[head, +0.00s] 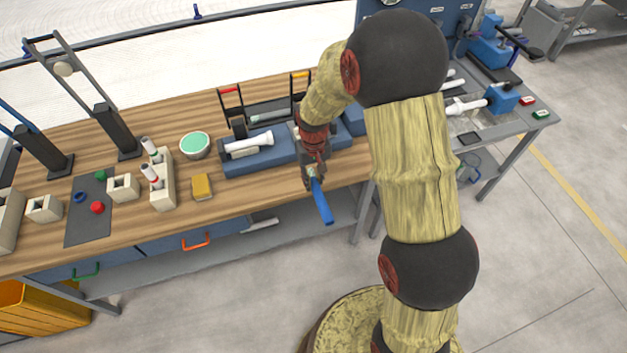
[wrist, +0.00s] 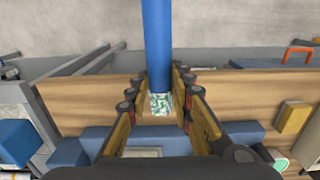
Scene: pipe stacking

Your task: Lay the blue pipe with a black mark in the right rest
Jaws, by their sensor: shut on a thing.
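My gripper (head: 312,176) is shut on a blue pipe (head: 322,203) near one end and holds it over the table's front edge, tilted with its free end toward the floor. In the wrist view the blue pipe (wrist: 158,42) runs away from the fingers (wrist: 160,88), and a green-white speckled end (wrist: 160,104) shows between them. I cannot make out a black mark. A blue rest block (head: 262,161) stands on the table behind and left of my gripper, with a white pipe (head: 248,144) lying in it. More blue blockwork (head: 342,137) shows to the right, partly hidden by my arm.
Behind the rests stand racks with a red handle (head: 229,90) and an orange handle (head: 300,75). A yellow block (head: 201,187), a green-topped round dish (head: 195,145) and a cream holder (head: 162,185) with small tubes lie left. The wooden tabletop (head: 245,192) is clear before the rests.

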